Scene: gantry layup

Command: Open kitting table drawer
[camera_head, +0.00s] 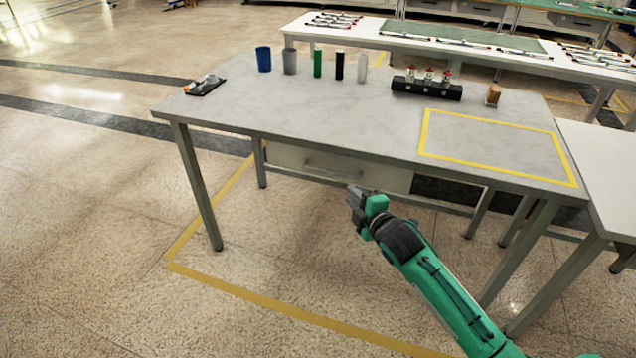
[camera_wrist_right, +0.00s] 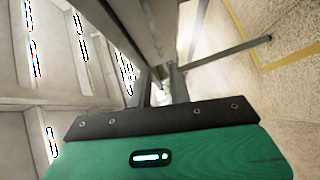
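The kitting table (camera_head: 240,107) has a grey top and metal legs. Its drawer (camera_head: 286,158) sits under the front edge and looks closed, with a thin bar handle (camera_head: 325,171) on its front. My right gripper (camera_head: 353,194) is in front of the drawer, just right of and below the handle in the head view. In the right wrist view, its two fingers (camera_wrist_right: 160,88) stand apart with a gap between them. I cannot tell whether they touch the handle, and no clear grasp shows. My left gripper is not in view.
Another table (camera_head: 606,170) adjoins at right. The floor in front is clear, marked with yellow tape (camera_head: 290,315).

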